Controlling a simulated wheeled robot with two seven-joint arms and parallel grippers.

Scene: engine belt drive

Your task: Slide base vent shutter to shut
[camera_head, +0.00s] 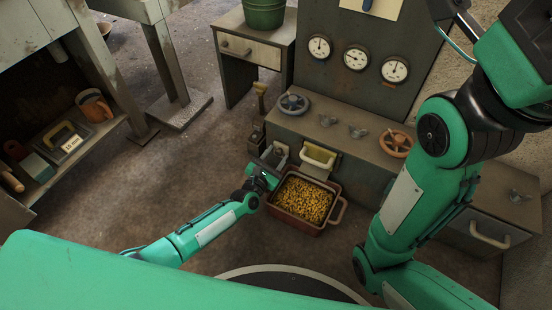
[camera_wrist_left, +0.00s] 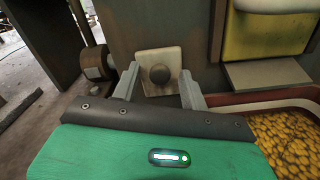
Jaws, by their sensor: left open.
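In the head view the pale plate (camera_head: 281,149) is small, just beyond my left gripper. My left gripper (camera_wrist_left: 159,84) is open, with one finger on each side of the plate's lower part in the wrist view. The knob lies between and slightly beyond the fingertips; I cannot tell whether they touch. The vent opening is not clearly visible. My right arm fills the right side; its gripper is not in view.
A reddish-brown bin (camera_head: 327,226) of yellow pellets stands right of my left gripper, under a yellow chute (camera_head: 318,158). A dark cylindrical fitting (camera_wrist_left: 97,63) sits left of the plate. A lever (camera_head: 261,97) stands behind. The floor (camera_head: 150,185) at left is clear.

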